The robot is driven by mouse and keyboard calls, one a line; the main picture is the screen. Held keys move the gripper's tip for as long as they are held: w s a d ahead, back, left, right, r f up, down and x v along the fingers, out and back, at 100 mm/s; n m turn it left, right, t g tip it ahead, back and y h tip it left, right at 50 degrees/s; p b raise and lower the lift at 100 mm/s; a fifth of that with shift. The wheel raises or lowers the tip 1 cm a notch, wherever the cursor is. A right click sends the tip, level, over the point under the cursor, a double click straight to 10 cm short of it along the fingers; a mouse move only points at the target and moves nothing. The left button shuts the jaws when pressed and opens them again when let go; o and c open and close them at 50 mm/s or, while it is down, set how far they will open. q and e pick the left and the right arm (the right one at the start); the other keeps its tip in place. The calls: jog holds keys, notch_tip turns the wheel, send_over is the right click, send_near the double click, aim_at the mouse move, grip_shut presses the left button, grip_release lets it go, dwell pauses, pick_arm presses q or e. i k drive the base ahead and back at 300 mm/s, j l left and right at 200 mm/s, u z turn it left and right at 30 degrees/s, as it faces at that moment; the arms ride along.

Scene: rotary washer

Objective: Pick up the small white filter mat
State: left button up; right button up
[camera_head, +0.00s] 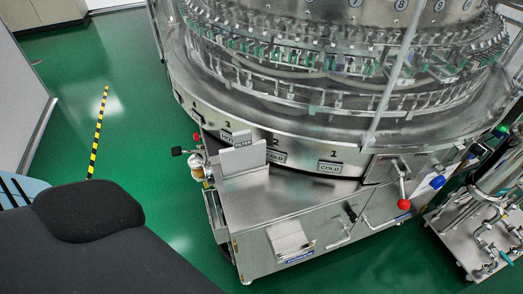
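A pale, flat, upright square piece (243,157) stands on the back of the steel cabinet top, below a small sign that seems to read FILTER. A second small whitish square (288,237) is at the cabinet's front face, above a blue label. I cannot tell for sure which of the two is the filter mat. Neither of my grippers shows in this view.
The large round washer (270,125) with a clear guard fills the top. The steel cabinet (290,195) juts out below it, with a red-knobbed lever (403,204) at its right. Pipework (490,235) stands far right. Green floor (150,130) is open at left.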

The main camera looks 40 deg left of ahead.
aim_at(244, 155)
jog(key=k+j+z, duration=0.1)
jog(key=j+z, duration=0.15)
jog(key=j, duration=0.2)
jog(key=k+j+z, duration=0.2)
jog(key=j, duration=0.25)
jog(key=k+j, duration=0.1)
jog(key=j, duration=0.35)
jog(key=k+j+z, duration=0.1)
jog(key=j, duration=0.3)
